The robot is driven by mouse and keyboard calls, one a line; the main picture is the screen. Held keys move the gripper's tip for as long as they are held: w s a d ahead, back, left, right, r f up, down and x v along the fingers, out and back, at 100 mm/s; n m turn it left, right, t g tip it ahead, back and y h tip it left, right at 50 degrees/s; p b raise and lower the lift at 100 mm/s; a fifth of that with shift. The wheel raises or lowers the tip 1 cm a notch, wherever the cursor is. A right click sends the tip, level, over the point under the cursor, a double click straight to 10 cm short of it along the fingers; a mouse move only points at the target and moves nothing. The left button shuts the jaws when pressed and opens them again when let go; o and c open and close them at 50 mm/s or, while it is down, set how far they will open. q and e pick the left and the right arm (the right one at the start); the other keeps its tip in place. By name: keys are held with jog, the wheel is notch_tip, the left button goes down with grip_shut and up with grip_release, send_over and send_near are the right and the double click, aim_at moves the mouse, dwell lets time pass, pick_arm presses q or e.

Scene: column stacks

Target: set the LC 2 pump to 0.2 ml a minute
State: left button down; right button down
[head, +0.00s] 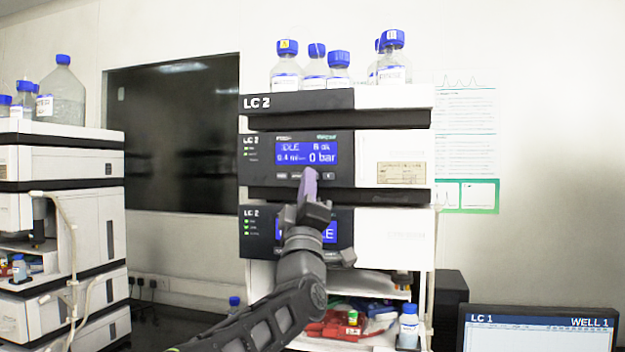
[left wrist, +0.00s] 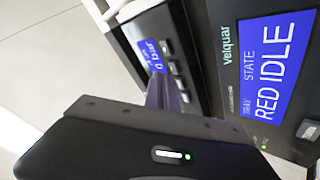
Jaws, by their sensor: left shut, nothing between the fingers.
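The LC 2 pump (head: 264,172) is the middle dark-fronted module of the central stack. Its blue screen (head: 307,153) reads IDLE, 0.4 ml/min and 0 bar. A row of small buttons (head: 283,176) sits under the screen. My left gripper (head: 309,177) is shut and empty, its purple fingertips over this button row, hiding part of it. In the left wrist view the fingers (left wrist: 161,92) point at the pump's screen (left wrist: 153,54) and buttons (left wrist: 175,68). I cannot tell whether the tips touch a button. My right gripper is not in view.
Below is another LC 2 module (head: 256,247), its screen (left wrist: 270,75) reading RED IDLE in the wrist view. Blue-capped bottles (head: 287,72) stand on top of the stack. Another instrument stack (head: 70,160) stands left. A monitor (head: 540,330) showing LC 1 is lower right.

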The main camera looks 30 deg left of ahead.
pick_arm(q)
jog(key=s+b, duration=0.1)
jog(key=s+d+b, duration=0.1)
jog(key=s, duration=0.1)
jog(key=s+b, duration=0.1)
jog(key=b, duration=0.1)
jog(key=shift+s+d, duration=0.35)
jog(key=shift+s, duration=0.05)
jog(key=shift+a, duration=0.1)
dwell(2.3)
